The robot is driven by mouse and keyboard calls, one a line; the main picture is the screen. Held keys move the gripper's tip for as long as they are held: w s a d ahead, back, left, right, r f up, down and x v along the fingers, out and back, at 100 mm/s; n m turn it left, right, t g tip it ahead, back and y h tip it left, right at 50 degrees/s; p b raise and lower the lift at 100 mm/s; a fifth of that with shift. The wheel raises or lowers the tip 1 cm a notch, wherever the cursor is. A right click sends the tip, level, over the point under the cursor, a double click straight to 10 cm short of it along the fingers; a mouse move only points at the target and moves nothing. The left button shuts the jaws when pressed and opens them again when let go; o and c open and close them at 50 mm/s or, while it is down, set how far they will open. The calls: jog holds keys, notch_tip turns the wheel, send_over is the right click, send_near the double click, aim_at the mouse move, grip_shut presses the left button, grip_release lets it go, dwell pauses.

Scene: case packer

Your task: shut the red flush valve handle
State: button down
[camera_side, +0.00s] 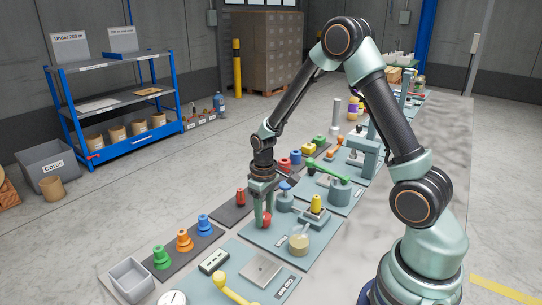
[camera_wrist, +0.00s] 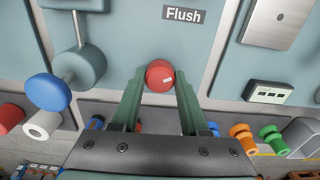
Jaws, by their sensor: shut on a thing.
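The red flush valve handle (camera_wrist: 159,75) shows as a round red knob below the "Flush" label (camera_wrist: 184,15) in the wrist view. It also shows low between my fingers in the side view (camera_side: 267,220), at the near-left edge of a blue-grey panel (camera_side: 262,236). My gripper (camera_wrist: 161,84) points down at the panel, with its green fingers on either side of the knob, shut on it. In the side view, my gripper (camera_side: 264,214) partly covers the knob. The handle's stem or lever is hidden, so I cannot tell its angle.
A red peg (camera_side: 240,197) and green, orange and blue pegs (camera_side: 184,240) stand on dark strips nearby. A yellow handle (camera_side: 228,288) lies toward the front.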

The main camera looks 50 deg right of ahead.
aim_at(265, 216)
jog(key=n, duration=0.6)
jog(key=shift+a+n, duration=0.15)
jog(key=shift+n, duration=0.15)
jog(key=n, duration=0.5)
jog(key=shift+n, duration=0.3)
jog(key=shift+c, duration=2.1)
grip_release()
notch_tip(265, 216, up, 12)
jog(key=shift+s, duration=0.2)
